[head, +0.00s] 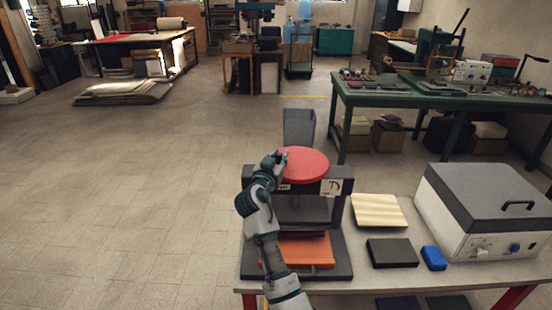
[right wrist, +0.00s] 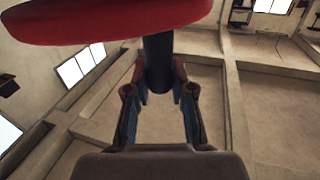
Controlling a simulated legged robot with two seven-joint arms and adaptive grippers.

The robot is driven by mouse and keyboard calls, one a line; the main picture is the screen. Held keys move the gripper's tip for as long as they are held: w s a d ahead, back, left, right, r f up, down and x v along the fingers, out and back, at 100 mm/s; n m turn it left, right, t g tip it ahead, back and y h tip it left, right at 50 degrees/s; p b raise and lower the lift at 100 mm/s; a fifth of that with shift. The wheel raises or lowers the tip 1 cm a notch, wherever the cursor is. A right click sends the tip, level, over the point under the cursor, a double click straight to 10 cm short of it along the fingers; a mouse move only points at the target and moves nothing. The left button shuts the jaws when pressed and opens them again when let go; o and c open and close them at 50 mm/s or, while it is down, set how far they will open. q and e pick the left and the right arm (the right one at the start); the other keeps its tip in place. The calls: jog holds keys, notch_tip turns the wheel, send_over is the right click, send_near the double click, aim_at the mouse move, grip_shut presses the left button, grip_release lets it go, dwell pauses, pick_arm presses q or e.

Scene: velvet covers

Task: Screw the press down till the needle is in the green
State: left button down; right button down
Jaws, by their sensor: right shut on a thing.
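The dark press (head: 340,262) stands at the left end of the near table. Its red round handwheel (head: 308,164) is on top. A white plate (head: 332,187) on the upper beam carries a small dark mark; I cannot read a needle or a green zone there. A dark platen (head: 303,210) hangs above an orange sheet (head: 310,249) in the press. My right gripper (head: 277,158) is at the wheel's left edge, shut on a dark upright handle (right wrist: 158,65). The wheel's red rim (right wrist: 110,20) fills the top of the right wrist view. My left gripper is out of view.
On the table (head: 372,288), right of the press, lie a cream block (head: 378,210), a dark block (head: 392,252) and a blue block (head: 433,258). A grey-lidded white machine (head: 480,215) stands at the right. A grey bin (head: 299,128) stands behind the press.

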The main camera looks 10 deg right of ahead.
jog(key=shift+d+r, duration=0.2)
jog(key=shift+d, duration=0.05)
jog(key=c, duration=1.2)
grip_release()
jog(key=shift+o, duration=1.1)
jog(key=shift+d+f, duration=0.15)
jog(key=shift+d, duration=0.1)
jog(key=shift+s+a, duration=0.15)
jog(key=shift+a, duration=0.05)
jog(key=v, duration=1.1)
jog(key=shift+s, duration=0.25)
jog(key=shift+a+f, duration=0.1)
